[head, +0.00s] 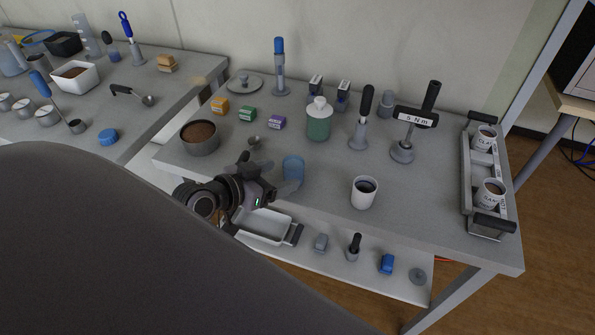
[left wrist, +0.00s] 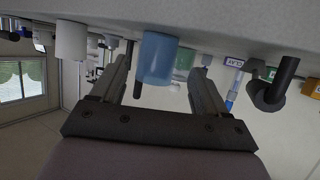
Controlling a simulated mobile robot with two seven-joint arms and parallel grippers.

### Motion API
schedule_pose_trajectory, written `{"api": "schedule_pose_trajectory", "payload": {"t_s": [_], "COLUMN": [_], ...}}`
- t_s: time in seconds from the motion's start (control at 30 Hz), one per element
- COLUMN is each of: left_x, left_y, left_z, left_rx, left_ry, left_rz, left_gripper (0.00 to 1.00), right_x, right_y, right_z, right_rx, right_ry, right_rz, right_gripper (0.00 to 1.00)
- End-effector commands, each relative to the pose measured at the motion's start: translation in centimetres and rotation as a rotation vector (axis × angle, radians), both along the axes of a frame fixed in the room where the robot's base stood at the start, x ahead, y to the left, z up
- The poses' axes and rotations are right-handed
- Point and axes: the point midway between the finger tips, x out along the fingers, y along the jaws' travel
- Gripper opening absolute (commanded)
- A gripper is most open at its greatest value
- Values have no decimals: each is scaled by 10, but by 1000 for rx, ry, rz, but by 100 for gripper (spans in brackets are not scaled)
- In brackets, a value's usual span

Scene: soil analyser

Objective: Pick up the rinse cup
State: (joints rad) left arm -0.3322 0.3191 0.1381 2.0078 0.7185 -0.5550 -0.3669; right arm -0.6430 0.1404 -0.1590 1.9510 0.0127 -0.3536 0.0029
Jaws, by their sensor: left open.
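A blue, see-through cup (head: 293,168), which looks like the rinse cup, stands upright on the grey bench top. I see no label on it. My left gripper (head: 281,177) is open beside it, on its left, with its fingers pointing at the cup. In the left wrist view, which is upside down, the blue cup (left wrist: 158,57) appears between the two open fingers (left wrist: 163,80). I cannot tell whether either finger touches it. My right gripper is not in view.
A white cup of dark liquid (head: 364,194) stands to the right. A brown-filled bowl (head: 200,138), a small spoon (head: 256,141) and a green jar (head: 318,122) are behind. A tray with labelled cups (head: 468,190) is at the right edge. A lower shelf (head: 330,268) holds small items.

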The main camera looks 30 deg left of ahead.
Motion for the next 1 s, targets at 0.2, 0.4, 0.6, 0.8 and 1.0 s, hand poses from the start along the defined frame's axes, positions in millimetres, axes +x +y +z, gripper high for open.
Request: {"api": "schedule_pose_trajectory", "payload": {"t_s": [0.2, 0.4, 0.6, 0.8, 1.0], "left_x": [22, 41, 44, 44, 44], "left_y": [-8, -13, -14, -14, -14], "left_z": [-12, -21, -23, -23, -22], "left_rx": [-4, -1, 1, 1, 1], "left_ry": [0, -1, 1, 1, 0], "left_rz": [2, 0, 0, 0, 1], "left_gripper": [75, 75, 75, 49, 17], "right_x": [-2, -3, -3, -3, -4], "right_y": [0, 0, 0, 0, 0], "right_z": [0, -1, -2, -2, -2], "right_rx": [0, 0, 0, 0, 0], "right_ry": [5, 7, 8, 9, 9], "right_rz": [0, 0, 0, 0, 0], "right_gripper": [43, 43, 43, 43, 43]}}
